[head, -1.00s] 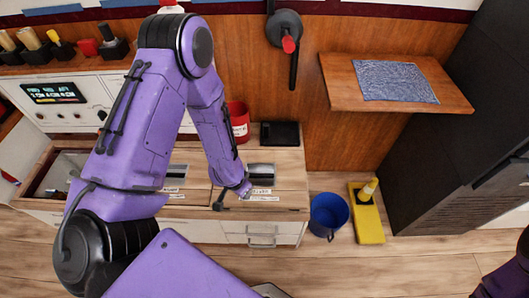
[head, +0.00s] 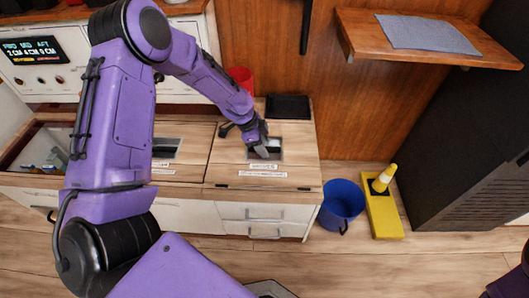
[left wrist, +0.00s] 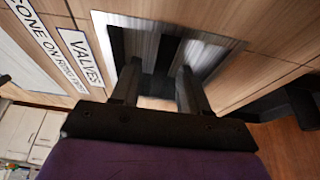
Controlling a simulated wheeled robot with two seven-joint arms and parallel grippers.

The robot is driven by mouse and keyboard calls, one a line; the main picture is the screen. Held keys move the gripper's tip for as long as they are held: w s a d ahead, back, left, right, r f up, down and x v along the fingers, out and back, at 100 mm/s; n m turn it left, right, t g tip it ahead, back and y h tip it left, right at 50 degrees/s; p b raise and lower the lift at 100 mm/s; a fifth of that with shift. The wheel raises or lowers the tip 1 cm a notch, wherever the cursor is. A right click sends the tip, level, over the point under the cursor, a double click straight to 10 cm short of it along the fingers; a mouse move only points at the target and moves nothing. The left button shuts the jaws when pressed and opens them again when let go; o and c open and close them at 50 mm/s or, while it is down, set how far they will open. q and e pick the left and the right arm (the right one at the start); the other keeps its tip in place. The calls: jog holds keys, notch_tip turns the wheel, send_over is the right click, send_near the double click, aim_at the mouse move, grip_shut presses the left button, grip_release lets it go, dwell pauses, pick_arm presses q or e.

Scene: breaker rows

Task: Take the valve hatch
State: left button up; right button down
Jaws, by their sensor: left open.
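The valve hatch (head: 226,152) is a wooden lid in the low counter, with a recessed metal pull (head: 290,148) and white labels. The left wrist view shows the VALVES label (left wrist: 84,55) beside the metal-framed recess (left wrist: 214,50). My left gripper (head: 263,152) is over the recess, pointing down. In the wrist view its fingers (left wrist: 158,95) are apart and reach into the recess area, with a bar-like strip (left wrist: 166,52) between them. I cannot tell whether they touch it. The lid looks shut. My right gripper is not in view.
Left of the hatch is another lid with a pull (head: 165,148), then an open compartment (head: 45,150) holding small items. A red container (head: 241,76) and black tray (head: 288,107) stand behind. A blue bucket (head: 342,205) and yellow stand (head: 383,212) are on the floor at right.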

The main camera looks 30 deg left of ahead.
pick_arm(q)
jog(key=shift+w+d+f, duration=0.2)
jog(key=shift+f, duration=0.45)
jog(key=shift+f, duration=0.25)
grip_shut()
dwell(1.0)
jog(key=shift+r, duration=0.1)
